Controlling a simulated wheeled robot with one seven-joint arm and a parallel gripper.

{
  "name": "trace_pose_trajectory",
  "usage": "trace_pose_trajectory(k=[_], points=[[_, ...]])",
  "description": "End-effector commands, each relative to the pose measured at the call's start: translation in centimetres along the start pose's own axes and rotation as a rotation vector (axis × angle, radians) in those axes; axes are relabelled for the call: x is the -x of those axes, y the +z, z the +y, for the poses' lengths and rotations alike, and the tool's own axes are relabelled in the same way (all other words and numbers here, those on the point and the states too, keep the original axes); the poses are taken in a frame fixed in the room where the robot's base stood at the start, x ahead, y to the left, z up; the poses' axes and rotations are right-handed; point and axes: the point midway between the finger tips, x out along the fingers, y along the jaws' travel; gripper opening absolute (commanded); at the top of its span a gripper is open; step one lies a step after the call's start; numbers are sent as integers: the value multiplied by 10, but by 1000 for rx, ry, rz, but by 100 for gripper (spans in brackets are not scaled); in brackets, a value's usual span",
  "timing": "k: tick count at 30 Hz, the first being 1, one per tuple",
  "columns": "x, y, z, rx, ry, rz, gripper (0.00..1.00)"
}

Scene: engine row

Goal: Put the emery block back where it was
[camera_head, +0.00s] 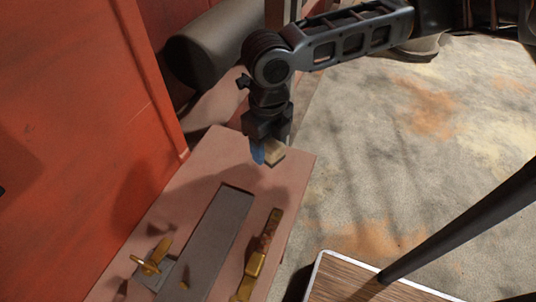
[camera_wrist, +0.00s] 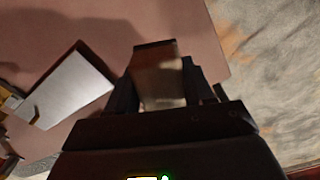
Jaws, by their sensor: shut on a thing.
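The emery block (camera_head: 273,154) is a small tan block held in my gripper (camera_head: 267,150) above the far end of a pinkish table (camera_head: 212,152). In the wrist view the block (camera_wrist: 158,75) shows brownish between the two dark fingers of my gripper (camera_wrist: 157,88), with the table top (camera_wrist: 150,20) beneath it. My gripper points down and is shut on the block. A bluish part shows beside the block in the head view; I cannot tell what it is. The block appears clear of the table top.
A long grey plate (camera_head: 218,232) lies on the table, with a brass wing-shaped piece (camera_head: 150,262) at its left and a brass bar-like tool (camera_head: 262,252) at its right. A red panel (camera_head: 80,120) stands at left. A wood-topped surface (camera_head: 350,280) is at lower right.

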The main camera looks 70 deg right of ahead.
Motion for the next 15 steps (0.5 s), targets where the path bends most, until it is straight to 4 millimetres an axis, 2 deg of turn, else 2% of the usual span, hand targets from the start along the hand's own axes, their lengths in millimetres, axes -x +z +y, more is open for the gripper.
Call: trace_pose_trajectory(k=[9, 15], points=[[-36, 0, 0, -2, 1, 1, 19], [-40, 0, 0, 0, 0, 0, 19]])
